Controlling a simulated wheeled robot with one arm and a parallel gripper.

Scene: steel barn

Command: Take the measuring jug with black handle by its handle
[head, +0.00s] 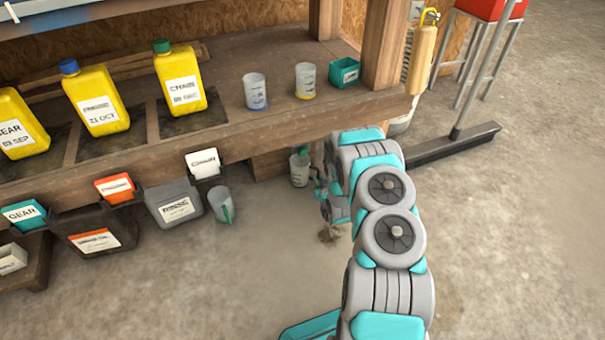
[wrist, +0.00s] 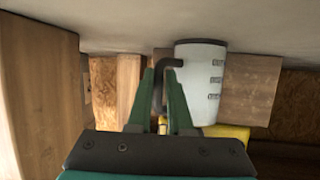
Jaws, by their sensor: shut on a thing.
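A clear measuring jug with a black handle (wrist: 203,85) fills the upper right of the wrist view, with dark graduation marks on its side. My gripper (wrist: 158,98) has its two green fingers on either side of the black handle and is shut on it. In the head view the jug (head: 299,170) is below the bench front, just left of my gripper (head: 320,190). My arm comes in from the lower right. Whether the jug touches the floor is unclear.
A jug with a green handle (head: 222,206) is on the floor to the left, beside a grey bin (head: 174,203). Two jugs (head: 255,92) (head: 305,81), a teal box (head: 344,72) and yellow canisters (head: 179,80) stand on the wooden bench (head: 235,138). The floor in front is clear.

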